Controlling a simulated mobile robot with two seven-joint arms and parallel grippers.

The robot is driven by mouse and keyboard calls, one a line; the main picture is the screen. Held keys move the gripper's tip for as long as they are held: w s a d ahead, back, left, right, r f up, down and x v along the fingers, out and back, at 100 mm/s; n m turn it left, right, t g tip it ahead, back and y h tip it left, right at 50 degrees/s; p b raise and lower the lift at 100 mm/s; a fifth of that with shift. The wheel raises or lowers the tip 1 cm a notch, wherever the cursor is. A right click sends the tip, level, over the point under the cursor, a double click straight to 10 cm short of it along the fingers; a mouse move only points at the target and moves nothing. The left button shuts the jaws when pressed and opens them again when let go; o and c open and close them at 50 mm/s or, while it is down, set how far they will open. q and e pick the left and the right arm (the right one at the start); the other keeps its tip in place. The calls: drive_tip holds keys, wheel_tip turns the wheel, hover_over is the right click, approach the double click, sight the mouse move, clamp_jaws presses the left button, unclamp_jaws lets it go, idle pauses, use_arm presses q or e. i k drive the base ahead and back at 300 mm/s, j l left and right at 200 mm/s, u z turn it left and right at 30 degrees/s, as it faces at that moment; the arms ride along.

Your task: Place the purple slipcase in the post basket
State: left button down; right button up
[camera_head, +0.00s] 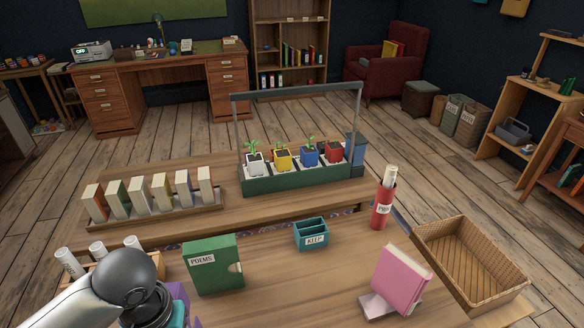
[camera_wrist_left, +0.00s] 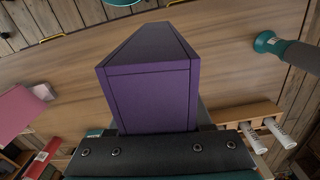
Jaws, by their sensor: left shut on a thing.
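The purple slipcase (camera_wrist_left: 152,92) fills the middle of the left wrist view, with a flat end facing the camera. My left gripper (camera_wrist_left: 160,150) is shut on it. In the head view only small purple parts of the slipcase (camera_head: 179,291) show behind my left wrist, at the near left of the table. The fingers are mostly hidden there. A wicker basket (camera_head: 421,240) stands at the right, past the table's right edge; it looks empty and I read no label on it. The gripper and slipcase are far to its left. My right gripper is not in view.
A green POEMS slipcase (camera_head: 214,271), a teal KEEP box (camera_head: 311,239), a pink book (camera_head: 401,278) in a holder and a red tube (camera_head: 382,204) stand on the table. White rolls (camera_head: 68,262) stand at left. The table's middle front is clear.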

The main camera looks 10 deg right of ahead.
sight(462, 271)
drive_tip(key=l+z, duration=1.3)
drive_tip(key=i+l+z, duration=0.1)
drive_tip(key=i+l, duration=0.75)
drive_tip(key=i+j, duration=0.1)
drive_tip(key=i, duration=0.5)
